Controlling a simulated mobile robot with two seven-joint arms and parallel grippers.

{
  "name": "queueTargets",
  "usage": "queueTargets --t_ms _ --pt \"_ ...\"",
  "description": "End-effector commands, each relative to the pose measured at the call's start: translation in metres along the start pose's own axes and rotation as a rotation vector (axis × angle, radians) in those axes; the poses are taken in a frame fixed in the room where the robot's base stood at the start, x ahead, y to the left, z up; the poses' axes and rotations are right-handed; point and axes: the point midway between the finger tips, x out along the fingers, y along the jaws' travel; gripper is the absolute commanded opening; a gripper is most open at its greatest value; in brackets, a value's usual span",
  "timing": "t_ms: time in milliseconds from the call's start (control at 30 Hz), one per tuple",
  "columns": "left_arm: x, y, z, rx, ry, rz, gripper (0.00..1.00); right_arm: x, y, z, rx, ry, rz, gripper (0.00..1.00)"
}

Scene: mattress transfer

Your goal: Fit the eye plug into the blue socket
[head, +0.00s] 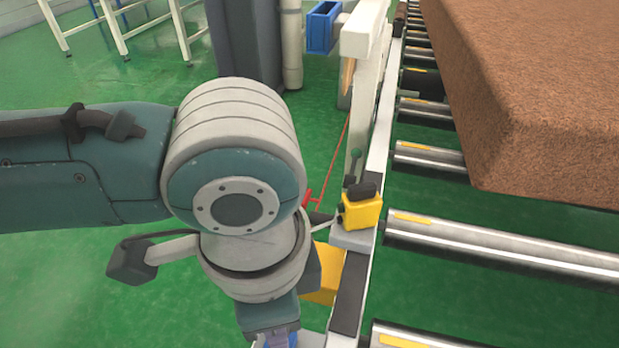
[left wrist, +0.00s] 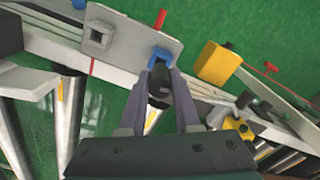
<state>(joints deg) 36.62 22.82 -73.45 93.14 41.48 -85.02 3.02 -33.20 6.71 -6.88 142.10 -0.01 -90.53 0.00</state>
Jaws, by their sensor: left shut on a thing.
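My left gripper (left wrist: 160,74) is shut on a dark eye plug (left wrist: 158,88), seen between its two fingers in the left wrist view. The blue socket (left wrist: 162,54) sits on a light grey plate (left wrist: 128,27), right at the fingertips. The plug lines up roughly with the socket; I cannot tell whether its tip is inside. In the head view my left arm hides the plug and most of the gripper, and a bit of blue (head: 292,339) shows at the bottom edge. My right gripper is not in view.
A grey square fitting (left wrist: 98,37) is on the same plate. A yellow box (left wrist: 217,64) and a yellow sensor (head: 362,211) are on the conveyor frame nearby. Metal rollers (head: 500,245) run to the right, with a brown mattress (head: 545,100) farther back.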

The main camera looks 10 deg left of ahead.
Motion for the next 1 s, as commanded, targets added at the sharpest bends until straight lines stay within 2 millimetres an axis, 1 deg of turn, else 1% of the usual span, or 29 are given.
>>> queueTargets --t_ms 367,667,1000 --pt "0.0000 0.0001 0.0001 -0.001 0.000 0.000 0.00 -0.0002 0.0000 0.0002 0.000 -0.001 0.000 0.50" --pt "-0.0009 0.0007 0.0004 -0.001 0.000 0.002 0.00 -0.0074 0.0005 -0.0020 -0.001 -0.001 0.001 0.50" --pt "0.0006 0.0004 0.0003 -0.001 0.000 0.001 0.00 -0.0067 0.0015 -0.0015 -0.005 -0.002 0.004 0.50"
